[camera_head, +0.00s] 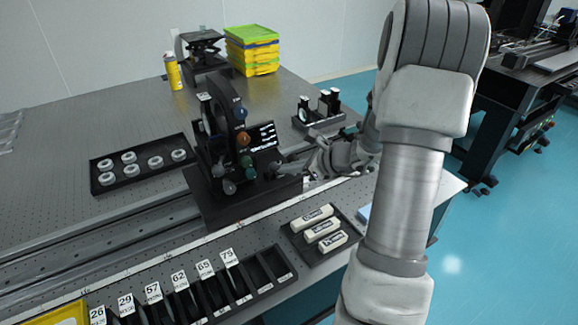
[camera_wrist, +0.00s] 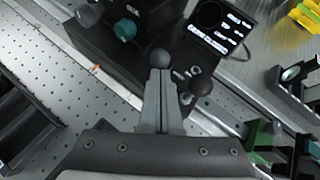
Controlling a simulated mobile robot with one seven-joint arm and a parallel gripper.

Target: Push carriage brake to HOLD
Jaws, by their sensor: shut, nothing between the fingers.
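A black carriage (camera_head: 235,200) with an upright ring-shaped mount and several coloured knobs stands on the rail across the optical table. In the wrist view, a dark ball knob (camera_wrist: 162,58) lies right at the tips of my gripper (camera_wrist: 160,74); whether they touch is unclear. A second dark ball knob (camera_wrist: 201,85) is just right of the fingers. Which one is the carriage brake cannot be told, and no HOLD mark is readable. In the head view my gripper (camera_head: 286,167) is shut and empty, low at the carriage's right side, partly hidden by my arm.
A lit display panel (camera_wrist: 218,27) stands beyond the fingers. A black tray with white-labelled blocks (camera_head: 321,232) and a row of numbered slots (camera_head: 205,297) lie in front of the rail (camera_head: 110,235). A tray of rings (camera_head: 140,170) is left. A small optics holder (camera_head: 319,115) is behind.

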